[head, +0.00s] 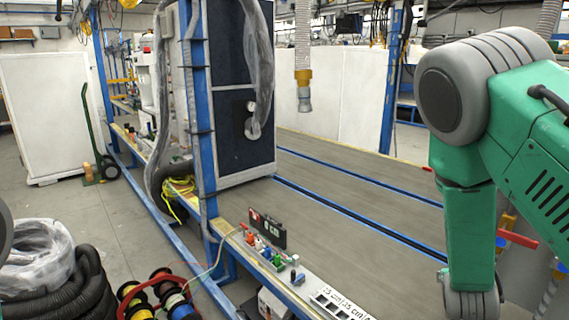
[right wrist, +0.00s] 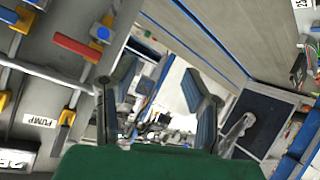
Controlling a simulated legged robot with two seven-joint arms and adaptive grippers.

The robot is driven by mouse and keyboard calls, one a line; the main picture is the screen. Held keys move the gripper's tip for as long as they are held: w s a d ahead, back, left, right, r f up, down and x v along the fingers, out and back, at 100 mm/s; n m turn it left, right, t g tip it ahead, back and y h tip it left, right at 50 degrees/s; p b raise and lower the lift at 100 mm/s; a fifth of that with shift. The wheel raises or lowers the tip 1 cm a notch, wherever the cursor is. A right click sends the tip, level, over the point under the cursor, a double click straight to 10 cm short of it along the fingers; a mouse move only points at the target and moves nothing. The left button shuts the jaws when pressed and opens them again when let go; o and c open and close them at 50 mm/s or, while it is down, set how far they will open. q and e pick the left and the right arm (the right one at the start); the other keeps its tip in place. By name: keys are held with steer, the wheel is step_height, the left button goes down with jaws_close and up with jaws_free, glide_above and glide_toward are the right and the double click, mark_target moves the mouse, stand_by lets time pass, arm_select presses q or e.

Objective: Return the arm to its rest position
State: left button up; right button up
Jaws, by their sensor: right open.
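My right arm (head: 465,150), green with grey joints, comes in from the right in the head view and hangs bent, its lower part pointing down. Its gripper is out of sight there, below the picture. In the right wrist view my right gripper (right wrist: 157,95) has its two dark fingers spread wide, with nothing held between them. My left gripper is not in view.
In the right wrist view a grey panel with a red handle (right wrist: 90,52) and a PUMP label (right wrist: 40,121) is close at left. In the head view a blue post (head: 201,110), a dark cabinet (head: 232,125) and a connector strip (head: 300,275) stand left of the arm; coiled hoses (head: 60,270) lie lower left.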

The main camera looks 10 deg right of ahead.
steer(key=s+a+f+n+g+y+b, duration=0.25)
steer(key=s+a+f, duration=0.35)
steer(key=f, duration=0.5)
steer(key=s+a+f+n+g+y+b, duration=0.1)
steer(key=s+a+f+n+y+b, duration=0.15)
steer(key=s+a+f, duration=0.6)
arm_select(q)
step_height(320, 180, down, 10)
steer(key=b, duration=0.3)
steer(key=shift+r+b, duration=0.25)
steer(key=shift+b, duration=0.05)
arm_select(e)
steer(key=s+a+f+n+g+y, duration=0.1)
steer(key=s+a+f+g+y, duration=0.3)
steer(key=s+a+f, duration=0.4)
steer(key=s+f, duration=0.1)
steer(key=s, duration=0.2)
steer(key=shift+s+a+f, duration=0.3)
steer(key=shift+f, duration=0.05)
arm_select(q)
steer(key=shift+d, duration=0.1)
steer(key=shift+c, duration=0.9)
arm_select(e)
steer(key=shift+d, duration=0.1)
steer(key=shift+c, duration=0.9)
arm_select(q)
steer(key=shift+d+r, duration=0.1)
arm_select(e)
steer(key=shift+d, duration=0.15)
